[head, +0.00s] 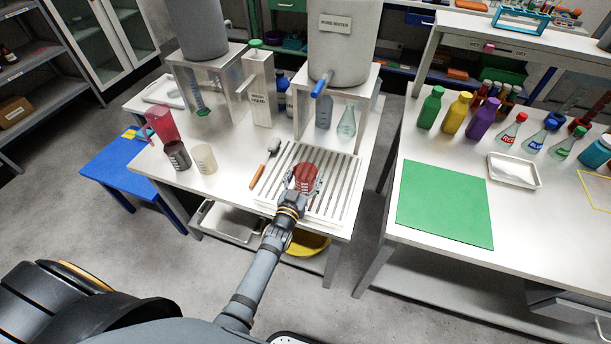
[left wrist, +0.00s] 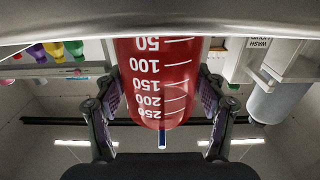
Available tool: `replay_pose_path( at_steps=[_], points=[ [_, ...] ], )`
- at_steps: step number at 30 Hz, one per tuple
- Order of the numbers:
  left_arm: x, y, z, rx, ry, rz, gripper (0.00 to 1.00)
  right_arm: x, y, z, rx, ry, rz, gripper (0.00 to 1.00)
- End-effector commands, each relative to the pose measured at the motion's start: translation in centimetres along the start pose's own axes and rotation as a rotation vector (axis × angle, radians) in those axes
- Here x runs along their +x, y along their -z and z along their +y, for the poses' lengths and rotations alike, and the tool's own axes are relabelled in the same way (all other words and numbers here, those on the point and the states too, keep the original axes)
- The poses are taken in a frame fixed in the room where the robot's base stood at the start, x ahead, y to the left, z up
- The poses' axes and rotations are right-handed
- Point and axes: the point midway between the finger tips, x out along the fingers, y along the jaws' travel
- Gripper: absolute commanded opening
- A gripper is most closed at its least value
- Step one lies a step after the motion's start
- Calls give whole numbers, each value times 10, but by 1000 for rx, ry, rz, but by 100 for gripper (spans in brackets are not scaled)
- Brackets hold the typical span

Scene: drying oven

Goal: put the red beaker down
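The red beaker (head: 305,178) is over the slatted white rack (head: 277,166) on the middle table. My right gripper does not show.
An orange-handled tool (head: 262,165) lies by the rack's left edge. A dark beaker (head: 177,155), a cream beaker (head: 204,159) and a pink-red jug (head: 162,124) stand further left. The pure water tank (head: 342,45) stands behind the rack. A green mat (head: 445,203) lies on the right table.

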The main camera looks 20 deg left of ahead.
Motion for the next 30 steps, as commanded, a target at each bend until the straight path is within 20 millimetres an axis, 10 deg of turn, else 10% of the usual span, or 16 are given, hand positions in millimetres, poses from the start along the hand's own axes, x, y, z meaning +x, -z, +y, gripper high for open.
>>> replay_pose_path(
  at_steps=[13,30],
  points=[
    [-1,6,0,1,0,0,85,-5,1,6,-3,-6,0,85],
    [-114,3,0,0,0,-2,85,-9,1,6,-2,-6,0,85]
  ],
)
